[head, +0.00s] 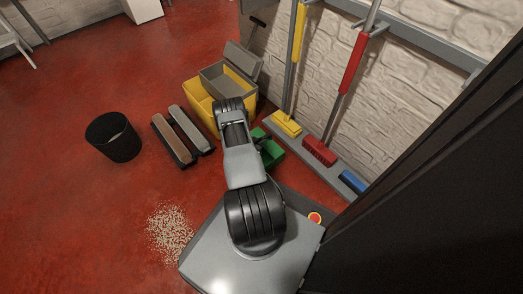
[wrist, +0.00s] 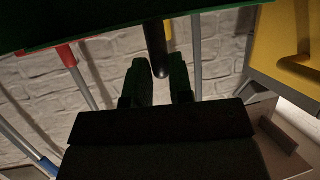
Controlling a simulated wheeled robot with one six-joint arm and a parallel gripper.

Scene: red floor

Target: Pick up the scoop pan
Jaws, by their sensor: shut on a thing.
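The green scoop pan (head: 270,152) shows in the head view just beyond my arm, in front of the broom rack by the brick wall. My arm hides part of it. In the wrist view a dark green panel of the scoop pan (wrist: 85,27) spans the top edge. Its dark round handle (wrist: 157,50) runs down between the fingers. My gripper (wrist: 160,78) is shut on that handle. In the head view the fingers are hidden behind my arm.
A yellow mop bucket (head: 196,100) with a grey wringer stands just beyond my arm. Yellow and red brooms (head: 320,150) and a blue brush (head: 353,181) line the wall. A black bin (head: 113,138), two long brushes (head: 182,135) and spilled grains (head: 169,233) are left on open red floor.

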